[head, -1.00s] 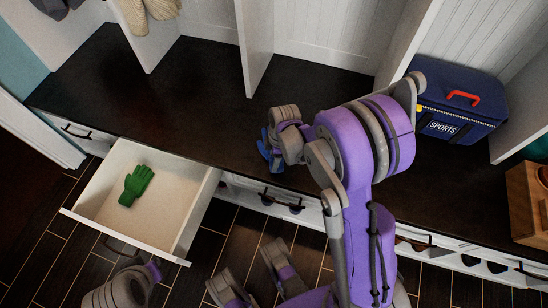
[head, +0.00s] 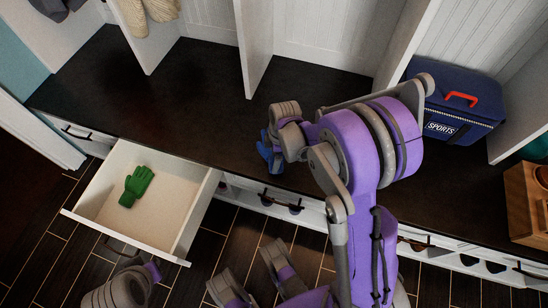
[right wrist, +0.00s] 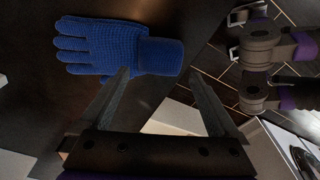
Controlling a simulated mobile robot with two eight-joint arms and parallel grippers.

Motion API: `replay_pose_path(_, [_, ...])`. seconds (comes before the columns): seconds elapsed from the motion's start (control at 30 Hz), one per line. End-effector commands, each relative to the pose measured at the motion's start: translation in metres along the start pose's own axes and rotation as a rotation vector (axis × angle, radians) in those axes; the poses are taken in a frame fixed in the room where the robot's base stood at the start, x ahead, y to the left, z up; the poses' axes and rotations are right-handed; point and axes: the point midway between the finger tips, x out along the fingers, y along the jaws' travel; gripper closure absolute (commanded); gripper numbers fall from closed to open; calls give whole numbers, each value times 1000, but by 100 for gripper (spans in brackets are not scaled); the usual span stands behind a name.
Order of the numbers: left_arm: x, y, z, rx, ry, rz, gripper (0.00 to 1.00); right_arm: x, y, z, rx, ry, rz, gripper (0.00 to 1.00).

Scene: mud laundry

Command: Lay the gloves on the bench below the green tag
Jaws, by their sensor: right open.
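A blue knitted glove (right wrist: 105,48) lies flat on the dark bench top in the right wrist view, with its fingers to the left and its cuff to the right. In the head view only a small part of the blue glove (head: 266,152) shows, near the bench's front edge; my right arm hides the rest. My right gripper (right wrist: 165,82) is open and empty, with one fingertip close to the cuff; I cannot tell whether they touch. A green glove (head: 136,186) lies in the open white drawer (head: 178,247). No green tag shows.
The dark bench (head: 150,95) runs below cubbies split by white dividers (head: 254,45). Its left part is clear. A navy sports bag (head: 460,105) and a wooden crate (head: 527,205) stand to the right. The open drawer juts over the floor.

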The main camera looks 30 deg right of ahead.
Motion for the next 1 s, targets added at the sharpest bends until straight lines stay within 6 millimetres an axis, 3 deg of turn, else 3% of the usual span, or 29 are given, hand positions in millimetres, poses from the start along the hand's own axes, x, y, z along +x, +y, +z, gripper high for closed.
replay_pose_path(0.1, [-12, 0, -4, 0, 4, 0, 100, -30, 0, 0, 1, 1, 1, 4])
replay_pose_path(0.3, [-24, 0, -9, 0, 9, 0, 100, -72, 0, 0, 1, 1, 1, 4])
replay_pose_path(0.63, [-32, 0, -12, 0, 12, 0, 100, -106, -5, -2, 24, 0, 9, 4])
replay_pose_path(0.77, [-32, 0, -12, 0, 12, 0, 100, -125, -27, -10, 144, 0, 50, 4])
replay_pose_path(1.0, [-31, 0, -11, 0, 12, 0, 100, -164, -98, -20, 545, 60, 183, 4])
